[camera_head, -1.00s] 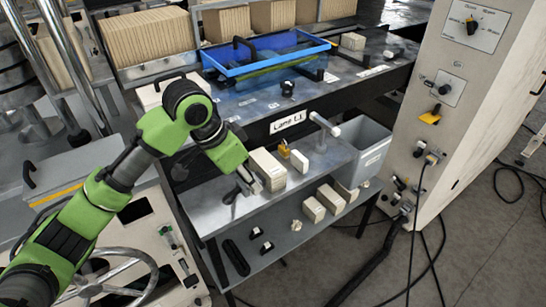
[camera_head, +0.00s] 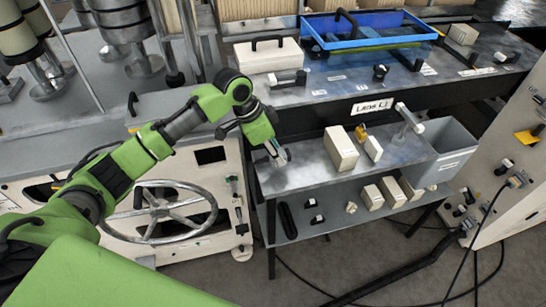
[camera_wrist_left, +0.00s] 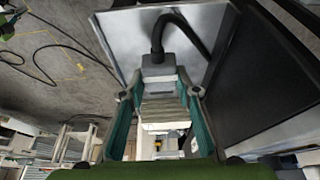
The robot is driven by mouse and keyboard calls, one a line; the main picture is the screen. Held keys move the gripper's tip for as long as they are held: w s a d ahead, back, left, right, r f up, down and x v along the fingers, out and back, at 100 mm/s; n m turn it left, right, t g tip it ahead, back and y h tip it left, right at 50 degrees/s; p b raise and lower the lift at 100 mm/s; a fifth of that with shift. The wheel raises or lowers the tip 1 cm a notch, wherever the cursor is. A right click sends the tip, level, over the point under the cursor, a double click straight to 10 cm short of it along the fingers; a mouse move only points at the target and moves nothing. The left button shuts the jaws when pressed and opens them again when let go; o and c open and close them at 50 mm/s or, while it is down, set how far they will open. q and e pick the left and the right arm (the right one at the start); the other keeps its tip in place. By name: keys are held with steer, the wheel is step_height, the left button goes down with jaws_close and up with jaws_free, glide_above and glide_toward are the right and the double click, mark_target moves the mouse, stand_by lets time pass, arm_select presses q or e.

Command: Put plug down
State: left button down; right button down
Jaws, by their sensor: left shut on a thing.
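My left gripper (camera_head: 278,156) is over the left end of the upper grey shelf (camera_head: 300,177), left of a cream block. In the left wrist view its two teal-sided fingers (camera_wrist_left: 159,98) are shut on a grey plug (camera_wrist_left: 158,70). A thick black cable (camera_wrist_left: 166,30) curves up from the plug and bends to the right. In the head view the plug is too small to make out clearly, and I cannot tell whether it touches the shelf. My right gripper is not in view.
A cream block (camera_head: 341,149), a smaller block (camera_head: 373,148) and a grey bin (camera_head: 450,150) stand right of the gripper. A lower shelf (camera_head: 330,219) holds more blocks and small black parts. A blue tray (camera_head: 378,40) sits on the bench behind. A handwheel (camera_head: 162,213) is at left.

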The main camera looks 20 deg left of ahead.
arm_select(q)
steer(key=shift+a+f, duration=0.2)
steer(key=shift+f, duration=0.05)
steer(key=f+p, duration=0.1)
steer(key=f, duration=0.2)
steer(key=shift+w+a+p, duration=0.1)
steer(key=shift+a+p, duration=0.2)
steer(key=shift+p, duration=0.05)
steer(key=shift+f, duration=0.35)
steer(key=shift+f, duration=0.15)
steer(key=c, duration=1.5)
jaws_free()
steer(key=b+v, duration=0.2)
steer(key=v, duration=1)
